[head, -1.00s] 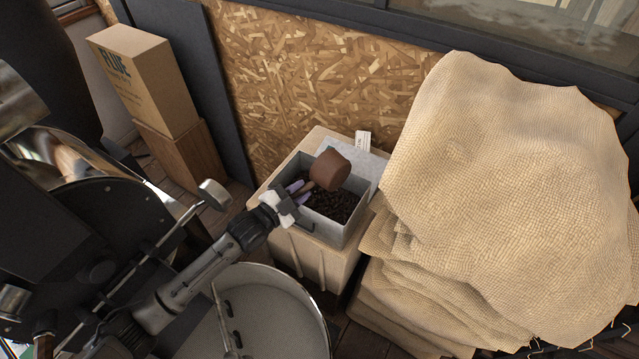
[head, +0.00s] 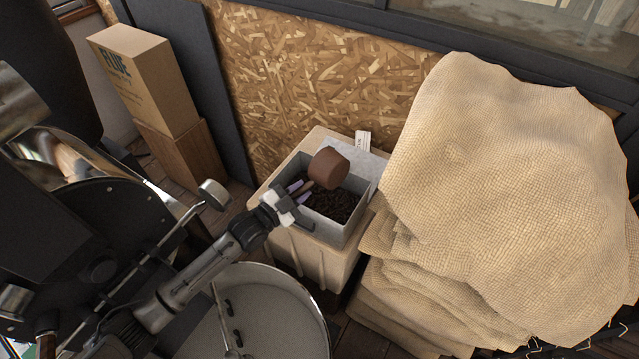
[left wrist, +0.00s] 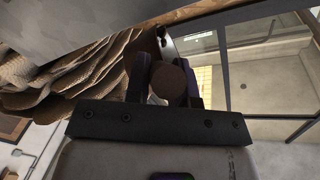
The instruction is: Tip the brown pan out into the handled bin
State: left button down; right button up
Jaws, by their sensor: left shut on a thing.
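The brown pan (head: 328,169) hangs tilted over the handled bin, its bottom turned up toward the head camera, so its inside is hidden. My left gripper (head: 299,190) is shut on the pan's handle at the bin's left side. In the left wrist view the brown pan (left wrist: 174,82) shows between the fingers of my left gripper (left wrist: 166,88). The handled bin (head: 326,227) is a grey open box on a pale crate, with dark beans inside. My right gripper is in neither view.
The pale crate (head: 312,262) stands against the chipboard wall (head: 300,75). A tall pile of burlap sacks (head: 500,190) rises close on the right. A round metal tray (head: 270,300) and roaster parts lie at lower left. A cardboard box (head: 145,80) stands at back left.

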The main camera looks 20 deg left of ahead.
pick_arm(q)
jog(key=shift+n, duration=0.4)
dwell(0.3)
jog(key=shift+a+n, duration=0.1)
jog(key=shift+n, duration=0.2)
jog(key=shift+n+p, duration=0.3)
jog(key=shift+p, duration=0.05)
dwell(0.6)
jog(key=shift+n, duration=0.4)
dwell(0.4)
jog(key=shift+n, duration=0.4)
dwell(0.3)
